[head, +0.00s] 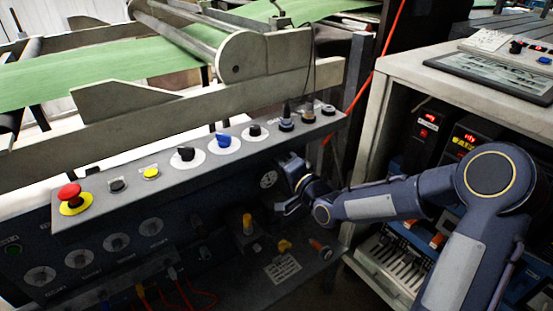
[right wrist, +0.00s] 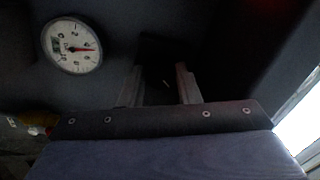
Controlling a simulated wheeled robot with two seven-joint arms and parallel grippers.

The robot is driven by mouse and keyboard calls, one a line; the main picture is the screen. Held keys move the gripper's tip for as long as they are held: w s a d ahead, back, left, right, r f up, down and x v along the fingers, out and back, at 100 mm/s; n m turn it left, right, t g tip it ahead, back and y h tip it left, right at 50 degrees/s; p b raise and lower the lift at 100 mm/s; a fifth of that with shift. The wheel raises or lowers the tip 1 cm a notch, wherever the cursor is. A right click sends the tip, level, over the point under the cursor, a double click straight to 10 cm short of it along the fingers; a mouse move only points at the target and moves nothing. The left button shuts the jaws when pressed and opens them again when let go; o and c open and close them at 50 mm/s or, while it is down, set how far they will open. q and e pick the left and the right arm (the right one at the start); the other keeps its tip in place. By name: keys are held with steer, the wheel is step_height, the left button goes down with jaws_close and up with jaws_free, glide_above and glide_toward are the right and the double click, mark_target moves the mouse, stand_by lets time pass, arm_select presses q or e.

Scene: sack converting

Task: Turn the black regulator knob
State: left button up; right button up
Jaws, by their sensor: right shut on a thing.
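The black regulator knob (right wrist: 160,75) shows in the right wrist view as a dark shape with a small white mark, on the dark panel face. My right gripper (right wrist: 160,88) has one finger on each side of it and is shut on it. In the head view my right gripper (head: 286,165) reaches in from the right to the panel front below the sloped control strip. There it hides the knob. My left gripper is not in view.
The sloped strip (head: 215,165) above carries a red emergency button (head: 70,195), a blue knob (head: 223,140) and several black knobs. Yellow and orange fittings (head: 285,246) stick out below. A grey cabinet (head: 375,130) with lit controllers stands at the right.

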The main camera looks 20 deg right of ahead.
stand_by(0.4)
steer(key=o, duration=1)
steer(key=p+v, duration=0.1)
steer(key=v, duration=0.7)
steer(key=shift+w+p, duration=0.1)
steer(key=shift+p, duration=0.2)
